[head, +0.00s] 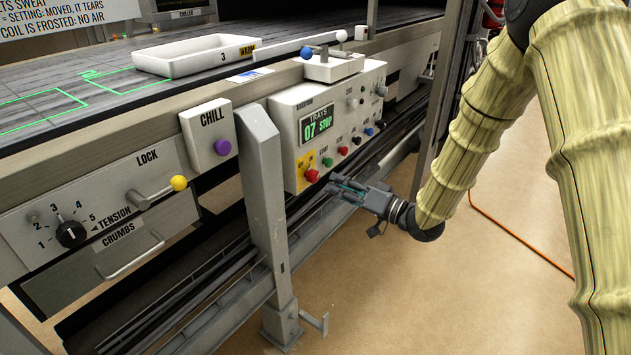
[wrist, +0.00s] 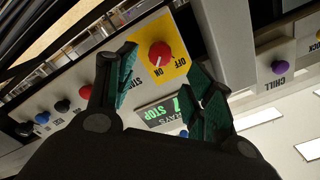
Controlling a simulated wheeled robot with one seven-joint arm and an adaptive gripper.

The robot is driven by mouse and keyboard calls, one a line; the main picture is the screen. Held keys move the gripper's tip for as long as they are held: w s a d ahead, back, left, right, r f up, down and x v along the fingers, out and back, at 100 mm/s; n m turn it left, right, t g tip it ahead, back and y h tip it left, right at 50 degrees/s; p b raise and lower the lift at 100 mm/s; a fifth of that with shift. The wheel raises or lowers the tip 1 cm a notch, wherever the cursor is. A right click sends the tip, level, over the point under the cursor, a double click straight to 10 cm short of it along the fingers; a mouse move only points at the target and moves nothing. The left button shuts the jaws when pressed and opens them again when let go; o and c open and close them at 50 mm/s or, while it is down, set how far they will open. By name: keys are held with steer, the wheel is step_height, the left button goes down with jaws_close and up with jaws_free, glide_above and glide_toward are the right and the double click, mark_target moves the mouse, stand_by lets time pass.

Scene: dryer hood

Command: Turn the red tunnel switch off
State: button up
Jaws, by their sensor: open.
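The red tunnel switch (head: 311,176) is a round knob on a yellow plate at the lower left of the control panel (head: 290,120). In the wrist view the red knob (wrist: 160,52) sits between and beyond my fingertips, with ON and OFF printed beside it. A pale mark on the knob seems to face ON, but it is small. My gripper (head: 336,187) is open and empty, just right of the knob in the head view and apart from it. The wrist view shows its two teal-padded fingers (wrist: 162,66) spread wide.
Green, red, black and blue buttons (head: 343,151) line the panel beside the switch. A display (head: 319,122) reads 07 STOP. A grey leg (head: 265,200) stands left of the panel, with a purple CHILL knob (head: 223,147) beyond. Floor in front is open, with an orange cable (head: 520,240).

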mark_target(317, 178)
steer(key=b+x, duration=0.1)
steer(key=x, duration=0.7)
steer(key=shift+a+b, duration=0.1)
steer(key=shift+b, duration=0.2)
steer(key=c, duration=1)
